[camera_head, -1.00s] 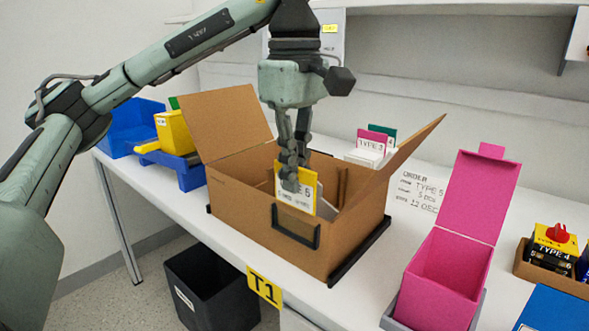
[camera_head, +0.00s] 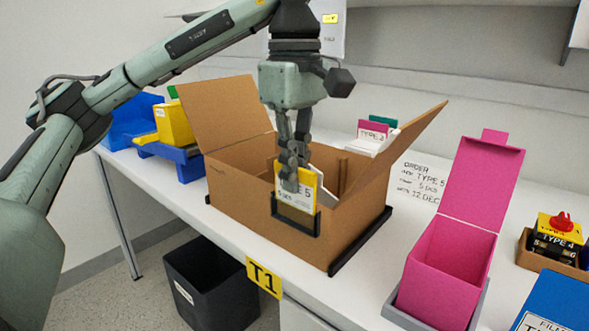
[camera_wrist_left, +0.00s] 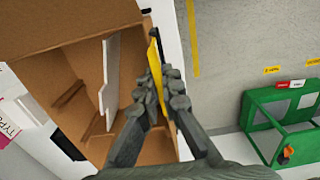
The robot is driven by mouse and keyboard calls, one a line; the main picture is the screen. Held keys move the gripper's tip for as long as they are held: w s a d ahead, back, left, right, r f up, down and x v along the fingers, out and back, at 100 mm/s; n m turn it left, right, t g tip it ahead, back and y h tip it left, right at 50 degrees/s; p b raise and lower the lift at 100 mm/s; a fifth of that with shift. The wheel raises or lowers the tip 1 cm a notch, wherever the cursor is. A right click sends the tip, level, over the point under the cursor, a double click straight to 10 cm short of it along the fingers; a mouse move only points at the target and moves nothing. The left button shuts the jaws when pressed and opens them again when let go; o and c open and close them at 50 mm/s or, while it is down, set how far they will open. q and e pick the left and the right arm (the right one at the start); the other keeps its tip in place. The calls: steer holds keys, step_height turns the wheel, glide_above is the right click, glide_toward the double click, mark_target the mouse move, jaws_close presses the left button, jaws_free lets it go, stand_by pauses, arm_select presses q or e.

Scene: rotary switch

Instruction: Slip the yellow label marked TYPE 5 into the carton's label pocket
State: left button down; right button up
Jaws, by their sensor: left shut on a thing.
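The yellow TYPE 5 label (camera_head: 312,184) has a yellow top and a white printed face. My left gripper (camera_head: 290,178) is shut on its upper part, in front of the carton's near wall. In the left wrist view the label (camera_wrist_left: 153,58) shows edge-on between the fingertips (camera_wrist_left: 160,82). The carton (camera_head: 345,225) is brown and open, with flaps raised. The black label pocket (camera_head: 297,225) is on its near wall. The label's lower edge is at the pocket, seemingly within its frame; how deep it sits I cannot tell. My right gripper is not in view.
A pink box (camera_head: 450,265) with a raised lid stands to the right of the carton. Blue and yellow bins (camera_head: 175,122) stand at the left, and a card holder (camera_head: 372,140) is behind. A dark bin (camera_head: 210,285) is on the floor.

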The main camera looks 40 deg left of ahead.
arm_select(q)
steer(key=shift+f+b, duration=0.5)
steer(key=shift+f, duration=0.2)
steer(key=c, duration=1.6)
jaws_free()
steer(key=shift+c, duration=0.2)
steer(key=shift+r, duration=0.15)
step_height(320, 180, up, 12)
steer(key=shift+f, duration=0.1)
